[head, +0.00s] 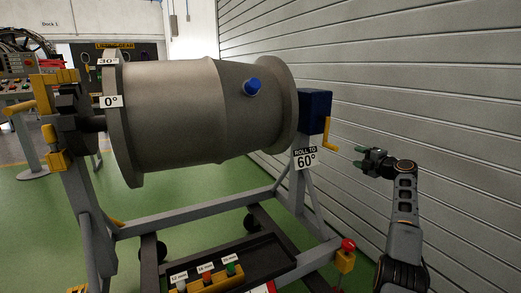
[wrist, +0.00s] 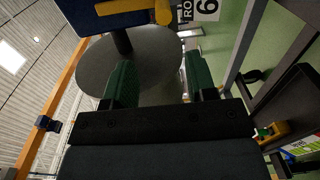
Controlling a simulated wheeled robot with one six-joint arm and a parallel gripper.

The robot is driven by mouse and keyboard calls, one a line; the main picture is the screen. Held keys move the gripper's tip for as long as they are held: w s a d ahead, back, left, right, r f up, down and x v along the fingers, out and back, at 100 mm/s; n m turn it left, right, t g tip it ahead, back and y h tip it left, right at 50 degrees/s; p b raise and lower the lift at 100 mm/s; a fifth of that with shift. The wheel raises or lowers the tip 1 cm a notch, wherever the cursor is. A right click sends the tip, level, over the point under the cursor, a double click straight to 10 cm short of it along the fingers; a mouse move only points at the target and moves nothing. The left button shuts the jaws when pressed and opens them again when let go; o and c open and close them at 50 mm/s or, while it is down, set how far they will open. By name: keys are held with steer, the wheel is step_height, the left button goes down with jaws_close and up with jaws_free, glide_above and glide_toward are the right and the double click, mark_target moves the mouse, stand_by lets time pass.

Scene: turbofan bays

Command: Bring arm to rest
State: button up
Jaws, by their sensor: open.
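My gripper (head: 368,157) is at the right in the head view, raised in front of the slatted wall and to the right of the stand's blue box. Its green-padded fingers are apart in the wrist view (wrist: 152,85), with nothing between them. My arm rises from the lower right and bends over to the left at the top. The blue box (head: 315,111) with a yellow crank handle (head: 329,137) is left of the gripper, apart from it in the head view. The box also shows at the top of the wrist view (wrist: 110,14).
A large grey engine drum (head: 180,110) with a blue cap (head: 252,87) hangs in a grey stand marked "ROLL TO 60°" (head: 306,158). A tray (head: 255,262) holds a yellow block with coloured pieces. A red button (head: 348,244) stands near my arm. The slatted wall (head: 440,90) is at right.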

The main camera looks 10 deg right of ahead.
steer(key=a+r+m+g+p, duration=0.2)
steer(key=a+r+p, duration=0.2)
steer(key=r+p, duration=0.15)
steer(key=a+r+m+g+p, duration=0.1)
steer(key=a+r+m+p, duration=0.3)
steer(key=r, duration=0.3)
steer(key=s+a+r+m+g+h+p, duration=0.2)
steer(key=s+a+r+m+g+p, duration=0.5)
steer(key=s+a+r+p, duration=0.75)
steer(key=s+a+m+g+h+p, duration=0.1)
steer(key=s+a+m+p, duration=0.1)
steer(key=s+p, duration=0.3)
steer(key=s+a+f+m+g+h+p, duration=0.1)
steer(key=s+p, duration=0.5)
steer(key=s, duration=0.8)
steer(key=s+a+m+h+p, duration=0.2)
steer(key=s+a+m+p, duration=0.2)
steer(key=s, duration=0.5)
steer(key=shift+s+a+f+m+g+p, duration=0.35)
steer(key=shift+m+p, duration=0.3)
steer(key=shift+m, duration=0.45)
steer(key=shift+w+d+r, duration=0.1)
steer(key=shift+w+r, duration=0.05)
steer(key=shift+c, duration=0.4)
